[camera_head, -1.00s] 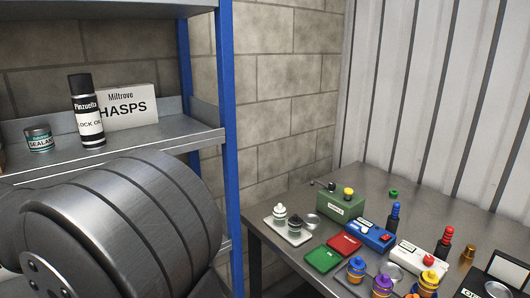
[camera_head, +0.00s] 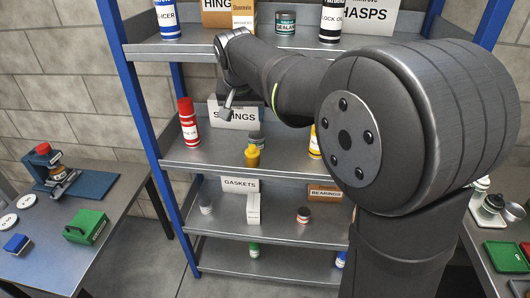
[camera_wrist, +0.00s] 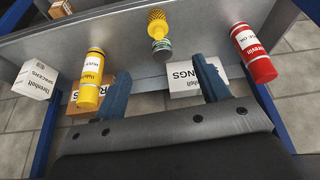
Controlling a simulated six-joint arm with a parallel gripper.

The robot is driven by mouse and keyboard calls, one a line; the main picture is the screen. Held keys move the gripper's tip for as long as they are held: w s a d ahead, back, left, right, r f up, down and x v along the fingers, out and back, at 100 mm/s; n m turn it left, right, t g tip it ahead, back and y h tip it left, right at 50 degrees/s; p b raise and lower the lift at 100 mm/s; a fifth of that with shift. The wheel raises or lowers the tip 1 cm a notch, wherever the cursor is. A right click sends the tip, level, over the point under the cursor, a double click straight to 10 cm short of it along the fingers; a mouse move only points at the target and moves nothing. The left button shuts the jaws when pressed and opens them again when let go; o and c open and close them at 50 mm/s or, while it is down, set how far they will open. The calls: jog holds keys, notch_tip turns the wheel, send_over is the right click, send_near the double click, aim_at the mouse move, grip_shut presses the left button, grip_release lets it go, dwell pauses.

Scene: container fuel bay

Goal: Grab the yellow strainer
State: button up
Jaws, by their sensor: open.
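My gripper (camera_head: 229,106) is above and in front of this shelf, left of the strainer. In the wrist view my gripper (camera_wrist: 160,67) has its two blue fingers spread wide, with nothing between them. The strainer is apart from the fingers.
A red spray can (camera_head: 188,122) and a springs box (camera_head: 234,114) stand left of and behind the strainer. A yellow can (camera_wrist: 91,80) stands on its other side. The upper shelf (camera_head: 190,47) hangs above. A workbench (camera_head: 110,240) is at the left.

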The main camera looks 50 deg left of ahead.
aim_at(253, 153)
jog(key=w+a+f+n, duration=0.1)
jog(key=w+f+n, duration=0.1)
jog(key=f, duration=0.3)
jog(key=w+a+f+n+g, duration=0.1)
jog(key=w+f+n, duration=0.1)
jog(key=f, duration=0.4)
jog(key=w+a+f+n+g+y, duration=0.1)
jog(key=w+a+f, duration=0.1)
jog(key=f, duration=0.4)
jog(key=shift+f+n, duration=0.15)
jog(key=shift+n, duration=0.25)
jog(key=shift+a+x, duration=0.1)
jog(key=shift+x, duration=1.4)
jog(key=shift+a+x, duration=0.15)
jog(key=shift+x, duration=1.35)
jog(key=shift+w, duration=0.1)
jog(key=c, duration=1.1)
jog(key=shift+r, duration=0.2)
